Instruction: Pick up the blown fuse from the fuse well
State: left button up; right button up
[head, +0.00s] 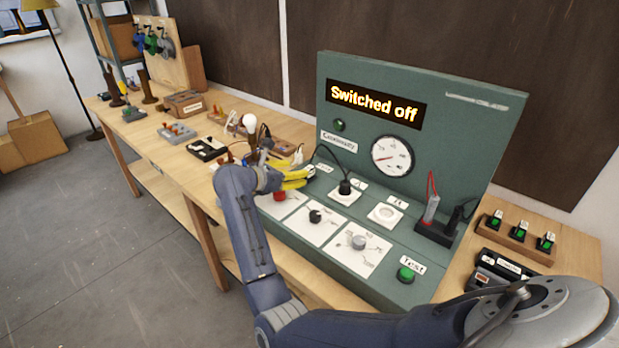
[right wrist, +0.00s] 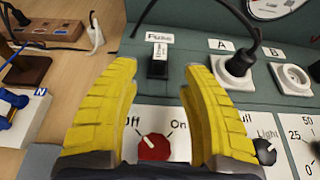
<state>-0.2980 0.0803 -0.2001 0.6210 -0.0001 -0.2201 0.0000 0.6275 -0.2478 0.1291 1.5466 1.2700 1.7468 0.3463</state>
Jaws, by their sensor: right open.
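The fuse well (right wrist: 157,68) is a small dark holder on the green panel, below the "Fuse" label (right wrist: 160,38) in the right wrist view. A pale piece with small dark lettering (right wrist: 160,50), apparently the fuse, shows at its top; the lettering is too small to read. My right gripper (right wrist: 160,78) is open and empty, its yellow fingers to either side of the well in the picture and apart from it. In the head view my right gripper (head: 306,177) is over the panel's left part, hiding the well. My left gripper is not in view.
The upright panel (head: 460,130) reads "Switched off". A black cable plugs into socket A (right wrist: 238,66); socket B (right wrist: 291,77) is empty. A red knob (right wrist: 154,147) sits below the well. A green Test button (head: 405,274) is at the front right. Small parts crowd the bench to the left.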

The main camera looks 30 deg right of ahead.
aim_at(309, 176)
jog(key=shift+x, duration=3.1)
jog(key=shift+r, duration=0.1)
grip_shut()
